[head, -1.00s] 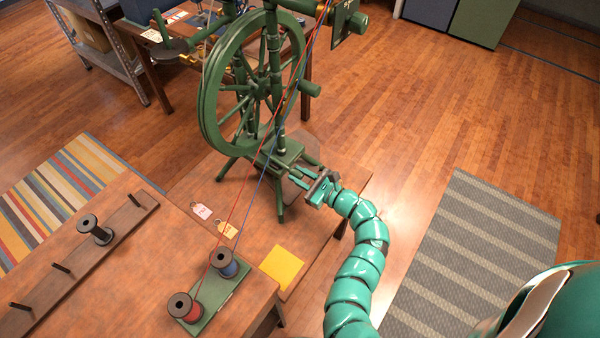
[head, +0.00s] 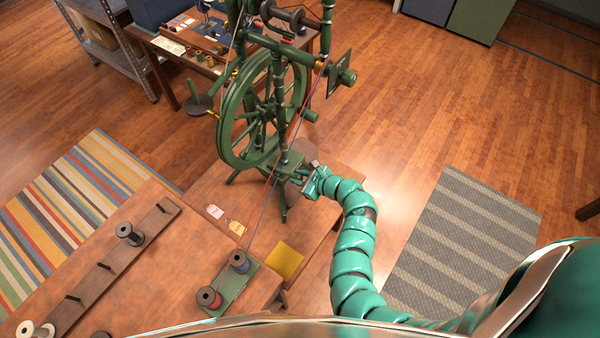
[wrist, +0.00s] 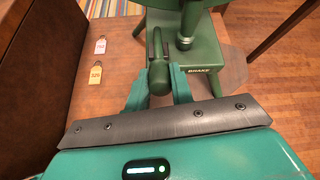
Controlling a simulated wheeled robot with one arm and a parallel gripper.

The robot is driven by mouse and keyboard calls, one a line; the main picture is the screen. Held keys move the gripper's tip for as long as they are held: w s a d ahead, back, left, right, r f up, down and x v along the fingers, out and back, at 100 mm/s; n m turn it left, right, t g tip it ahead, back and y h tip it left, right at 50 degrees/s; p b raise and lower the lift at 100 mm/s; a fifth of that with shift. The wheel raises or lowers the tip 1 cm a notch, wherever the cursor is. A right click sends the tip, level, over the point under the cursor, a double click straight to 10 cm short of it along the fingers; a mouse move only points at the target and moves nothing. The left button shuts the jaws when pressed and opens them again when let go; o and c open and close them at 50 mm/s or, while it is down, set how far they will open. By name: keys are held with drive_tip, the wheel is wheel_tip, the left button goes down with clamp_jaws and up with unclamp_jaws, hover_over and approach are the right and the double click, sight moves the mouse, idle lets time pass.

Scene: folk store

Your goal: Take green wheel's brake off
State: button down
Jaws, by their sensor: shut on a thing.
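The green spinning wheel (head: 250,110) stands upright on a low wooden platform beyond the workbench. In the wrist view a green brake lever (wrist: 158,70) with a rounded end sticks out from the wheel's green base (wrist: 205,52), beside the printed word BRAKE. My gripper (wrist: 159,90) is shut on this lever, one teal finger on each side. In the head view my gripper (head: 305,181) is at the near right of the base, and the lever is too small there to make out its position clearly.
Red and blue threads run from a red spool (head: 208,298) and a blue spool (head: 239,261) up to the wheel, left of my arm.

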sight(301, 177)
drive_tip(key=shift+w+r, duration=0.1)
drive_tip(key=shift+r, duration=0.1)
idle(0.4)
drive_tip(key=c, duration=1.2)
unclamp_jaws()
drive_tip(key=shift+a, duration=0.1)
drive_tip(key=shift+c, duration=0.2)
drive_tip(key=shift+b+v, duration=0.6)
drive_tip(key=shift+v, duration=1.8)
drive_tip(key=b+v, duration=0.3)
drive_tip(key=v, duration=0.9)
drive_tip(key=shift+r, duration=0.25)
